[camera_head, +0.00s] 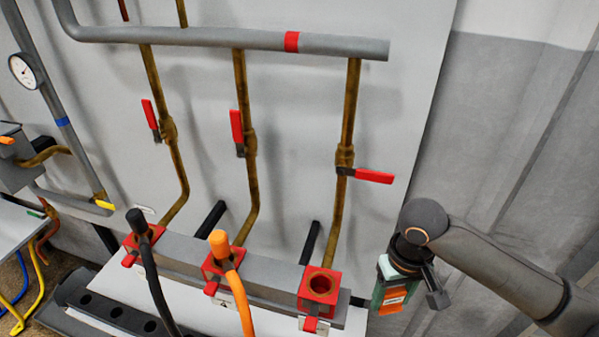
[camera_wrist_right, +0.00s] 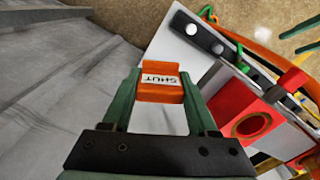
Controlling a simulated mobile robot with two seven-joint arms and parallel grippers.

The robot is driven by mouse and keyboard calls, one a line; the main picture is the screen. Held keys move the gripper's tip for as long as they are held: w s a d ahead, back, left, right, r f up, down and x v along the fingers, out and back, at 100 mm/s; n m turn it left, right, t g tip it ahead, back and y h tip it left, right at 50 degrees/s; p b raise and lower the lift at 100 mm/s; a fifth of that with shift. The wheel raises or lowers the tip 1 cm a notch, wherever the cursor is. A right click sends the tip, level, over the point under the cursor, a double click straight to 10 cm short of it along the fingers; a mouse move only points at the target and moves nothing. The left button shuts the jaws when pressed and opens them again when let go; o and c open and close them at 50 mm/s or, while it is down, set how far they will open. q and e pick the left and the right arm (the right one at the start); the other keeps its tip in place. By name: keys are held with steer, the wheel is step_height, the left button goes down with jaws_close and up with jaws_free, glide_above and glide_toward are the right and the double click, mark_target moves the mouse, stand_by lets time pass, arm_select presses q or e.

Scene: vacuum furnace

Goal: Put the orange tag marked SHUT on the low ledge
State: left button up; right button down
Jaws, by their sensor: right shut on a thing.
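The orange tag (camera_wrist_right: 160,92), with a white label reading SHUT, is between the green fingers of my right gripper (camera_wrist_right: 161,88) in the right wrist view. In the head view my right gripper (camera_head: 392,296) is shut on the tag (camera_head: 393,299), right of the rightmost red block and in front of the grey wall. A low white ledge (camera_head: 190,309) runs below the row of red blocks, with a dark strip with round holes (camera_head: 112,311) along its front left. I cannot tell which of these is the named ledge. My left gripper is out of view.
Red-faced blocks (camera_head: 320,290) sit on a grey bar; a black hose (camera_head: 153,285) and an orange hose (camera_head: 240,300) plug into two, and the rightmost is open. Brass pipes with red valve handles (camera_head: 374,176) rise behind. The grey wall at right is clear.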

step_height(320, 180, up, 10)
steer(key=s+d+m, duration=0.2)
steer(key=shift+d+f+p, duration=0.15)
steer(key=shift+d+p, duration=0.1)
steer(key=shift+p, duration=0.2)
steer(key=shift+s+a+f, duration=0.1)
steer(key=shift+s, duration=0.05)
stand_by(0.4)
